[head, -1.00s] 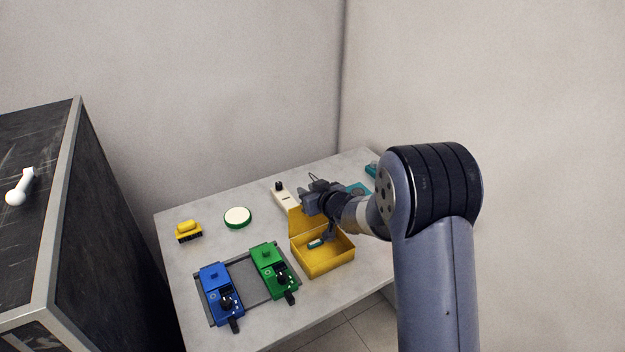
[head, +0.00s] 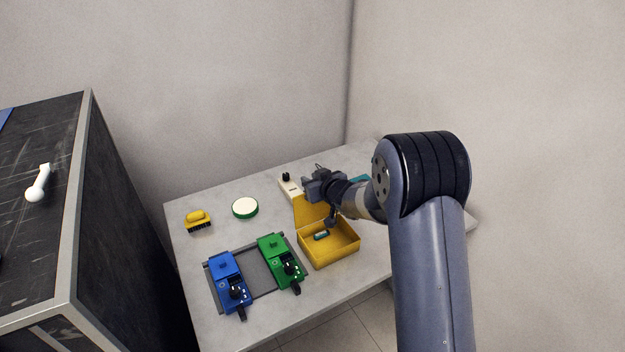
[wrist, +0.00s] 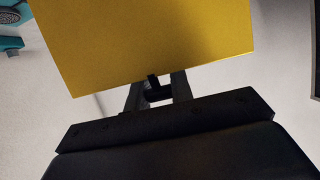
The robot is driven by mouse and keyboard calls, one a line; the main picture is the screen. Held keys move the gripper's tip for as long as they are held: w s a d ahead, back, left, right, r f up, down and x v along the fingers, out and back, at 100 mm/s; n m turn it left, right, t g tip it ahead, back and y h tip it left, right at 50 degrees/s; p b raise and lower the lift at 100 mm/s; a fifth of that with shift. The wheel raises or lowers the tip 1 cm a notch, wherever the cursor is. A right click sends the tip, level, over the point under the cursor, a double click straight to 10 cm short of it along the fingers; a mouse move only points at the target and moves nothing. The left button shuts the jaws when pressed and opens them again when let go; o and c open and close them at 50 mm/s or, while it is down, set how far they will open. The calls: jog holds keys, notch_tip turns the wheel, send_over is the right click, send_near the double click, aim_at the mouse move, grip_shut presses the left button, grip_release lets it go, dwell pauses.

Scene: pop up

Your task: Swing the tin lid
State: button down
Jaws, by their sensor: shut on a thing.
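The yellow tin (head: 335,256) stands on the grey table, with a small teal and white item (head: 321,235) inside it. Its lid (head: 309,211) stands raised at the back left edge of the tin. In the wrist view the lid (wrist: 145,45) fills the upper middle as a flat yellow panel. My gripper (head: 324,187) is above and behind the tin, at the lid's upper edge. In the wrist view my gripper (wrist: 156,88) is shut on the lid's edge; the fingertips are partly hidden behind the panel.
A blue device (head: 232,283) and a green device (head: 279,258) sit in a grey frame left of the tin. A white and green round item (head: 245,207), a yellow brush (head: 198,220) and a white device (head: 289,186) stand farther back. A dark cabinet (head: 45,220) is at left.

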jog(key=c, duration=1.2)
grip_release()
jog(key=shift+f, duration=0.1)
jog(key=shift+c, duration=0.2)
jog(key=v, duration=1)
jog(key=shift+s+d+b, duration=0.15)
jog(key=shift+s+b, duration=0.1)
jog(key=shift+b, duration=0.15)
jog(key=x, duration=1)
jog(key=shift+w+p, duration=0.25)
jog(key=shift+p, duration=0.1)
